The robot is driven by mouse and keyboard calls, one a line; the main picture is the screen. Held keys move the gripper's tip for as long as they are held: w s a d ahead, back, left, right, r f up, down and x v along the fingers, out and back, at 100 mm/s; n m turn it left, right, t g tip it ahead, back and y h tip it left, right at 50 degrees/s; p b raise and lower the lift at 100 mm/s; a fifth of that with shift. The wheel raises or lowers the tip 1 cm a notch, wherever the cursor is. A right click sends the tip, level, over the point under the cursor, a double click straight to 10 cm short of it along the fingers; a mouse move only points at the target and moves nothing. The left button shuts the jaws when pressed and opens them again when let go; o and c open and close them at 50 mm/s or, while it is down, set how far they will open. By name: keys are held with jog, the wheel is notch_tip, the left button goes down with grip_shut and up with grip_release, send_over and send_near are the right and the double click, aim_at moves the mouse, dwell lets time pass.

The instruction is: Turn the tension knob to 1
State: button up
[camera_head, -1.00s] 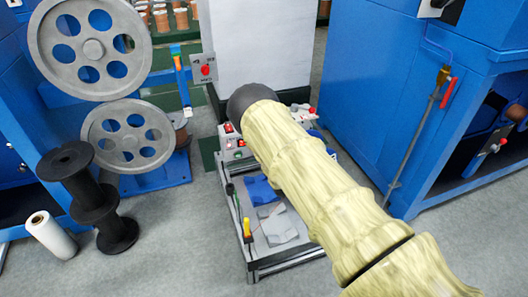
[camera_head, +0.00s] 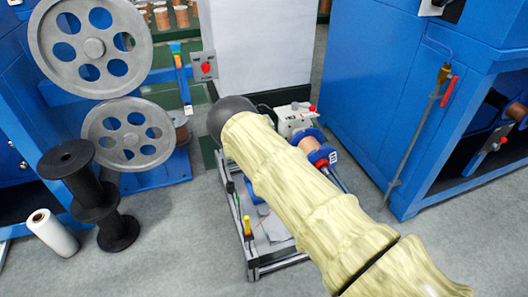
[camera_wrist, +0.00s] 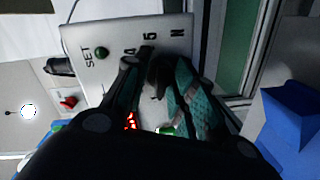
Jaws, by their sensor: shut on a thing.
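The grey control panel (camera_wrist: 112,42) fills the upper middle of the wrist view, rotated sideways.
A copper spool with blue flanges (camera_head: 310,150) is right of my arm. Blue cabinets (camera_head: 380,100) stand on the right. Grey wheels (camera_head: 90,45), black spools (camera_head: 98,205) and a white roll (camera_head: 52,234) are on the left. Bare floor (camera_head: 180,235) lies between.

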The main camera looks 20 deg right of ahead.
jog(key=shift+d, duration=0.1)
jog(key=o, duration=1.1)
jog(key=shift+c, duration=0.2)
jog(key=shift+s, duration=0.1)
jog(key=s, duration=1.1)
jog(key=shift+s+a+r, duration=0.2)
jog(key=shift+s+r, duration=0.2)
jog(key=shift+r, duration=0.05)
